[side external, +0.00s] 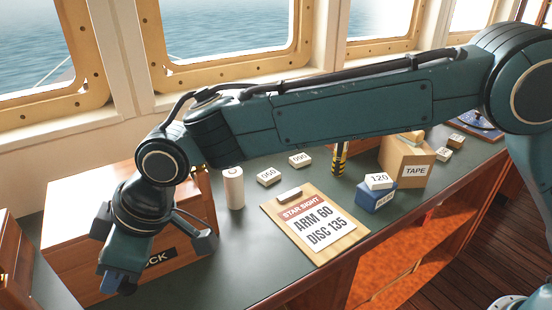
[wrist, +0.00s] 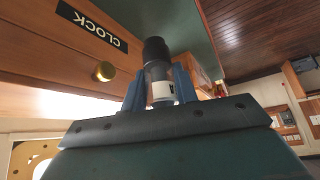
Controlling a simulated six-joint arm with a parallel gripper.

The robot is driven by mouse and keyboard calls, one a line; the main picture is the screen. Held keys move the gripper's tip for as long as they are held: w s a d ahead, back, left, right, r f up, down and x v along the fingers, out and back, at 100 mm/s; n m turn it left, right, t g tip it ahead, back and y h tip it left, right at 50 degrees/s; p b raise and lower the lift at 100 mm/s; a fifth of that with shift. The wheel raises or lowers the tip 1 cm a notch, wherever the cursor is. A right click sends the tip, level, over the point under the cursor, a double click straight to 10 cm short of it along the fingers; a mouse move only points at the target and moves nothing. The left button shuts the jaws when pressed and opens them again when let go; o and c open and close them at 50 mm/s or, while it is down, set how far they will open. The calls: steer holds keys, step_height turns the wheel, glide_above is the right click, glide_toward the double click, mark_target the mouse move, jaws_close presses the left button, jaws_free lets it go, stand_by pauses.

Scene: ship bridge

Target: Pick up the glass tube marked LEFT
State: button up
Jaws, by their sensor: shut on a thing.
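In the wrist view, a clear glass tube (wrist: 158,70) with a black cap and a white label stands between the two blue fingers of my gripper (wrist: 160,88). The fingers are shut on it. Only a dark fragment of the label's marking shows, so I cannot read it. In the side view, my gripper (side external: 121,282) points down in front of the wooden clock box at the left; the tube is hidden there.
The wooden clock box (side external: 75,245) is close beside my gripper; its brass knob (wrist: 104,71) shows in the wrist view. A white cylinder (side external: 233,188), clipboard (side external: 315,222), numbered blocks (side external: 268,176), blue box (side external: 375,197) and tape box (side external: 407,160) occupy the counter.

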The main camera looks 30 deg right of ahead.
step_height(320, 180, up, 9)
steer(key=shift+f, duration=0.1)
stand_by(0.8)
